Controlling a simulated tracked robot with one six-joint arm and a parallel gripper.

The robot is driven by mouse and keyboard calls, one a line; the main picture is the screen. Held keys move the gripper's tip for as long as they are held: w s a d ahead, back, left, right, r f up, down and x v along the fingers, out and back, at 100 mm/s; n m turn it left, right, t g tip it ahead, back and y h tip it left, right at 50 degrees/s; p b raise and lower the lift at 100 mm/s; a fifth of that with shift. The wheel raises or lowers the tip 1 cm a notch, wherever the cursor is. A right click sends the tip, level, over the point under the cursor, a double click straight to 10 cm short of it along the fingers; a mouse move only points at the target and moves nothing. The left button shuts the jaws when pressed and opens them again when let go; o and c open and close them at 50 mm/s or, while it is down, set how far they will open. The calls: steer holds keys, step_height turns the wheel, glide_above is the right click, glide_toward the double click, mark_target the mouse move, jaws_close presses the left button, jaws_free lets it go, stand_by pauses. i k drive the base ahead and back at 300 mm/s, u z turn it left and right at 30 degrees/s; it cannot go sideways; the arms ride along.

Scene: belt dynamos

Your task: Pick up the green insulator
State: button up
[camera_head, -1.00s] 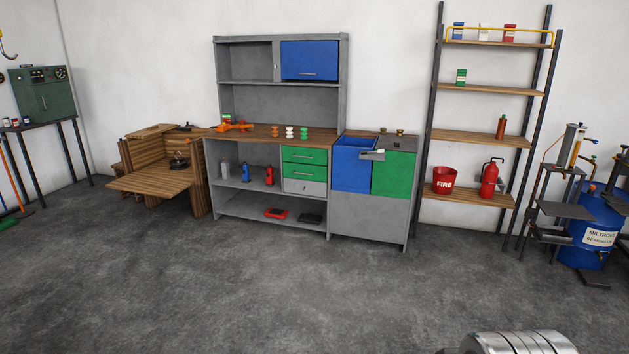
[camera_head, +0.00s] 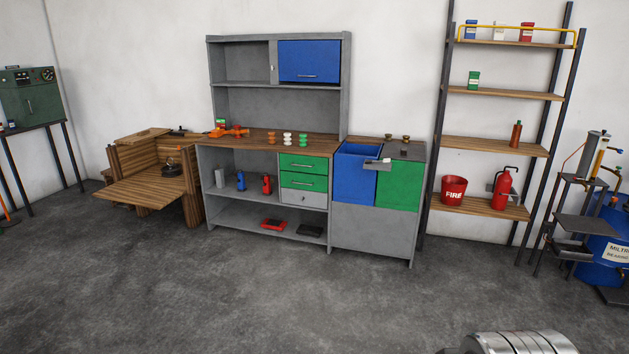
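The green insulator (camera_head: 304,140) is a small ribbed piece standing upright on the wooden top of the grey workbench (camera_head: 264,148). It is the rightmost of three similar insulators, with a white one (camera_head: 287,139) and an orange-red one (camera_head: 271,137) to its left. Small gaps separate the three. My gripper is not in view. Only a silvery rounded part, which seems to be of my own arm, shows at the bottom right.
A sink unit with blue and green fronts (camera_head: 376,228) adjoins the bench on the right. An orange tool (camera_head: 228,131) lies on the bench's left. A wooden structure (camera_head: 153,190) stands left, a shelf rack (camera_head: 495,147) right. The grey floor before the bench is clear.

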mark_target(303, 140)
steer(key=u, duration=0.1)
steer(key=i, duration=2.1)
steer(key=u, duration=0.25)
steer(key=i, duration=1.35)
steer(key=u, duration=0.15)
